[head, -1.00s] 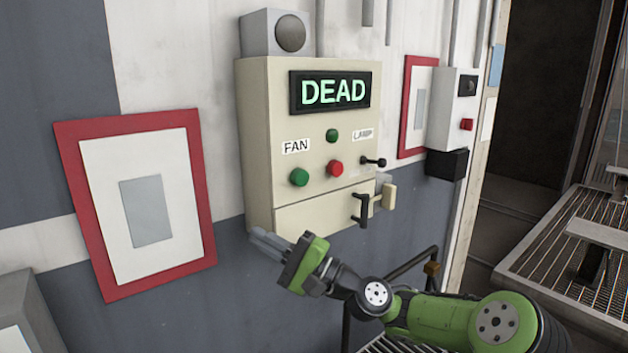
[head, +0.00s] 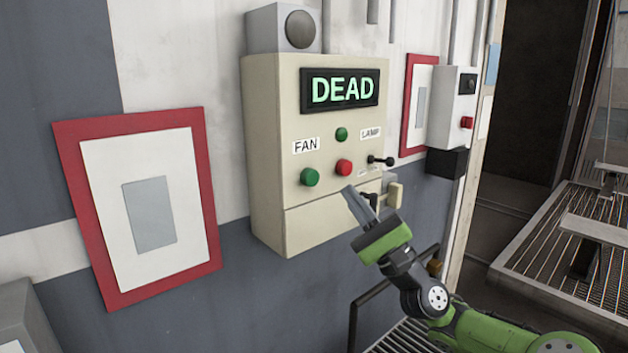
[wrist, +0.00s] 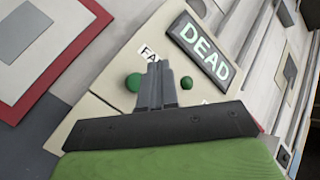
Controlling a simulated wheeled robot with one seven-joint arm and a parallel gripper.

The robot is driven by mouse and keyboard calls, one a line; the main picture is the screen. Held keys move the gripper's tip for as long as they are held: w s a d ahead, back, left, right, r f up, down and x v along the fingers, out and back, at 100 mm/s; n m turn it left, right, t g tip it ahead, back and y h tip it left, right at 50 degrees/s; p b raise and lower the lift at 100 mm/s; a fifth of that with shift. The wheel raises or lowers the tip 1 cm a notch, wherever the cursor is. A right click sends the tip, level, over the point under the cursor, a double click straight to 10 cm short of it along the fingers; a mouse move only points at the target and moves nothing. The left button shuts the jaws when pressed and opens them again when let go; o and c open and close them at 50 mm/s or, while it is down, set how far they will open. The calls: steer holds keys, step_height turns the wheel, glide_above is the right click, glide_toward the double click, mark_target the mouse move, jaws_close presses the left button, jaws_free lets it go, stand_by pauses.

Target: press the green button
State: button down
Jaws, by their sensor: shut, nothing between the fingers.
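A cream control box (head: 268,150) on the wall carries a large green button (head: 310,177) below the FAN label (head: 306,145). A red button (head: 344,167) sits to its right, and a smaller green one (head: 341,134) sits above the red one. My gripper (head: 350,190) is shut and empty, in front of the box's lower right part, apart from the large green button in the picture. In the wrist view, the fingers (wrist: 158,68) point at the box, with the large green button (wrist: 134,82) just left of them and the small one (wrist: 187,83) right. The fingers hide the red button there.
A lit display (head: 340,89) reads DEAD. A black lever (head: 381,161) by the LAMP label and a cream handle (head: 395,195) stick out at the box's right. A red-framed panel (head: 80,200) hangs left. A dark rail (head: 370,310) stands below the box.

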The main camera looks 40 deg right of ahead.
mark_target(312, 171)
steer(key=w+p, duration=0.1)
steer(key=w, duration=0.6)
steer(key=shift+a, duration=0.1)
stand_by(1.8)
steer(key=shift+w+p, duration=0.3)
steer(key=shift+w, duration=0.05)
steer(key=shift+w, duration=0.4)
stand_by(0.5)
steer(key=shift+s, duration=0.85)
steer(key=shift+s, duration=2.5)
